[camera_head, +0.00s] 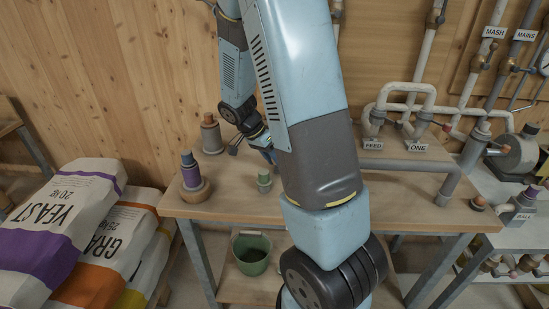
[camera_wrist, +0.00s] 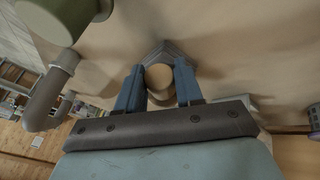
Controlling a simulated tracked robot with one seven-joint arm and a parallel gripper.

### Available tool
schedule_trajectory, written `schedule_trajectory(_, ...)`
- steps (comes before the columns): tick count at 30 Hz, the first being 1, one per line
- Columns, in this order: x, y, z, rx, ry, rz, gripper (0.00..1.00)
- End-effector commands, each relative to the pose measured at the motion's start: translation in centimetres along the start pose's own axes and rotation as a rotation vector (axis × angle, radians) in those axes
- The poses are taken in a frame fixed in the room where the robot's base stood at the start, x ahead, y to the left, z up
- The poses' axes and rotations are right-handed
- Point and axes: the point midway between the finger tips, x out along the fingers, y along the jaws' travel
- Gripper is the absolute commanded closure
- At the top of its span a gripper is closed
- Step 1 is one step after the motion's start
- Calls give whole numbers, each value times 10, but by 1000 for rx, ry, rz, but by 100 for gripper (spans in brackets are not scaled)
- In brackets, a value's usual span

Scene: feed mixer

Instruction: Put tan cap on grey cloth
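In the wrist view the two blue fingers of my gripper (camera_wrist: 159,84) stand on either side of a round tan cap (camera_wrist: 159,76). The cap fills the gap and appears to touch both fingers. A grey, pointed piece that looks like the grey cloth (camera_wrist: 166,48) shows just beyond the cap; whether the cap touches it I cannot tell. In the head view my gripper (camera_head: 264,146) is low over the back of the wooden table, partly behind my arm. The cap is not visible there, and I cannot make out the cloth clearly.
Grey pipework (camera_head: 409,164) fills the table's right back. A green bucket (camera_head: 251,254) sits below. The left front tabletop is clear.

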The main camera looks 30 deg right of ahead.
Motion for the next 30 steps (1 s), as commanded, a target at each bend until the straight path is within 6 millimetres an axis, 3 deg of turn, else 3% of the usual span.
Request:
schedule_trajectory(6, 0, 0, 0, 1, 0, 0, 43)
schedule_trajectory(17, -6, 0, -1, 1, 0, -2, 43)
schedule_trajectory(30, -83, 0, -2, 2, 0, -3, 43)
